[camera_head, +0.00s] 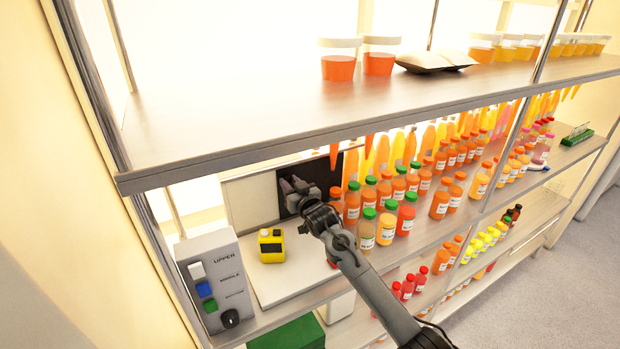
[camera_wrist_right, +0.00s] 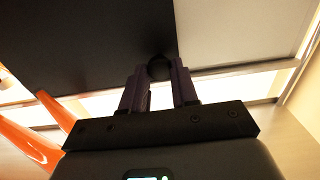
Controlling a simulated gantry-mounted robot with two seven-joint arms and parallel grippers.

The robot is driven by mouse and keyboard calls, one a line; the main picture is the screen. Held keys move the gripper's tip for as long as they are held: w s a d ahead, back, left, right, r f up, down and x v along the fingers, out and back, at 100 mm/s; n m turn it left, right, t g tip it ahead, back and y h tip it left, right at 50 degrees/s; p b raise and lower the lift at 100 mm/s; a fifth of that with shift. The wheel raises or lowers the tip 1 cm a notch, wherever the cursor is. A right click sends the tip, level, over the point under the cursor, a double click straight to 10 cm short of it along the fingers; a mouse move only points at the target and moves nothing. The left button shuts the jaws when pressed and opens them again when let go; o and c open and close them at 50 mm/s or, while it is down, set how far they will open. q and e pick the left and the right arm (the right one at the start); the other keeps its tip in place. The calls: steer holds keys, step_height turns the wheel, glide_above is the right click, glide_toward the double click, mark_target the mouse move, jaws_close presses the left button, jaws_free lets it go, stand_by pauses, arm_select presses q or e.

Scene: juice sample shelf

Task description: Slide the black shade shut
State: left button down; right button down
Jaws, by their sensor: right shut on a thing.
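The black shade (camera_head: 318,172) is a dark panel standing at the back of the middle shelf, beside a pale panel (camera_head: 249,203) on its left. In the right wrist view the black shade (camera_wrist_right: 80,45) fills the upper left, with the pale panel (camera_wrist_right: 235,35) on the right. My right gripper (camera_head: 291,186) reaches in at the shade's left part and hides some of it. In the wrist view its fingers (camera_wrist_right: 159,84) are shut around a round dark knob (camera_wrist_right: 159,67) near the shade's edge. My left gripper is not in view.
Several juice bottles (camera_head: 388,225) stand close to the right of my arm. A yellow device (camera_head: 271,246) stands on a white board to its left, and a grey button box (camera_head: 212,280) is at the shelf's left end. The upper shelf (camera_head: 220,115) hangs above.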

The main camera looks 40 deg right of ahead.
steer(key=a, duration=0.2)
steer(key=w+a, duration=0.1)
steer(key=shift+a, duration=0.4)
steer(key=c, duration=1.2)
jaws_free()
steer(key=shift+o, duration=0.2)
steer(key=shift+d, duration=0.1)
steer(key=b+v, duration=0.2)
steer(key=v, duration=0.9)
steer(key=shift+b, duration=0.35)
